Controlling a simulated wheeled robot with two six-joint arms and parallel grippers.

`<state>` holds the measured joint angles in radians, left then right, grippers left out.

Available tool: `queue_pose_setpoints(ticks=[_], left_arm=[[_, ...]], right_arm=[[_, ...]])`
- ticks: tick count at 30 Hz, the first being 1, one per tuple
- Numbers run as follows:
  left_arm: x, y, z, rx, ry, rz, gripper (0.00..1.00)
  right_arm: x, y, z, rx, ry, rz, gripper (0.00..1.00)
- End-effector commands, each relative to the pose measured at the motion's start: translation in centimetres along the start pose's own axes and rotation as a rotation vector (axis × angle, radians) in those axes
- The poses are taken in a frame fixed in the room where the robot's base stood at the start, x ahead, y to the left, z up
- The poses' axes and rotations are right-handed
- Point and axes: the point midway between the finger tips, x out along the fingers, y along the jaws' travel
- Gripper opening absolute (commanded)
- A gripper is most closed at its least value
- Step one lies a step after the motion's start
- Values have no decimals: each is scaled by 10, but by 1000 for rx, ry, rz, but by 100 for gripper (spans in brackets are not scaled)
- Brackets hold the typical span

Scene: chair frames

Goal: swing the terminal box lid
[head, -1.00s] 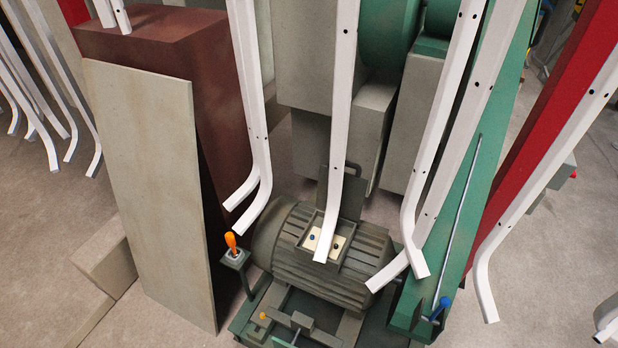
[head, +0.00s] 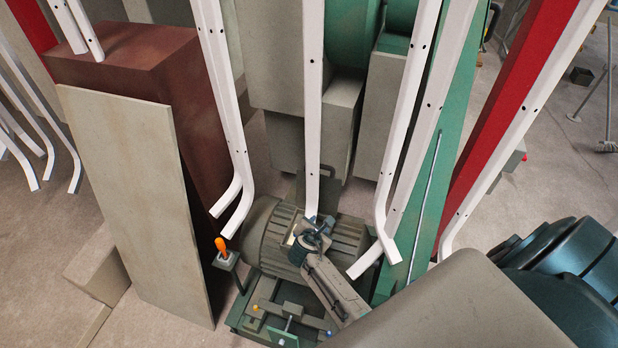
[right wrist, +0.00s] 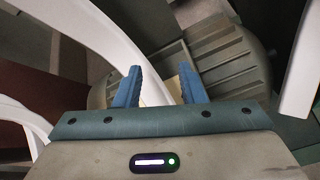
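The terminal box (head: 290,239) sits on top of the ribbed grey motor (head: 262,240) in the head view. Its lid (head: 329,194) stands raised at the box's far side, partly hidden by a hanging white tube. My right gripper (head: 309,234) is over the box and hides much of it. In the right wrist view, the two blue fingers of the right gripper (right wrist: 160,88) are apart. A white tube (right wrist: 110,45) and a cream part of the box (right wrist: 173,88) show between them. I cannot tell whether the fingers touch anything. My left gripper is not in view.
Several white tubes hang around the motor, one (head: 313,100) directly above the box. An orange-handled lever (head: 221,247) stands left of the motor. A beige panel (head: 130,190) leans on a brown block (head: 150,65). Green and red beams rise on the right.

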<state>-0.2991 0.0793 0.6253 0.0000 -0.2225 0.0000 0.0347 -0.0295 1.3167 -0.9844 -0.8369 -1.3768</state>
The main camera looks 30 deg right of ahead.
Motion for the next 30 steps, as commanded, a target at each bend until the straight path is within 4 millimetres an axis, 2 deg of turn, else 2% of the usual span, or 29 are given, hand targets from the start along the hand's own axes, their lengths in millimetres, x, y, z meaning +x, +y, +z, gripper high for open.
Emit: queue_pose_setpoints(ticks=[1, 3, 6, 9, 13, 17, 30], left_arm=[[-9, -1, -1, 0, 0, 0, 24], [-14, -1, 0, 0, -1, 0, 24], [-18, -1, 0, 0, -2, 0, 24], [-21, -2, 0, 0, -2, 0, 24], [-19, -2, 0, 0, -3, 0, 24], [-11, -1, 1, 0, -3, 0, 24], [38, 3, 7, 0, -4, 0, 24]], right_arm=[[-7, 25, 23, -77, -49, 17, 36], [-14, 49, 47, -187, -115, 28, 36], [-23, 75, 75, -309, -192, 30, 36], [-29, 91, 92, -388, -243, 25, 36], [-30, 99, 101, -433, -272, 20, 36], [-20, 100, 103, -439, -276, 20, 36], [43, 103, 116, -435, -276, 20, 36]])
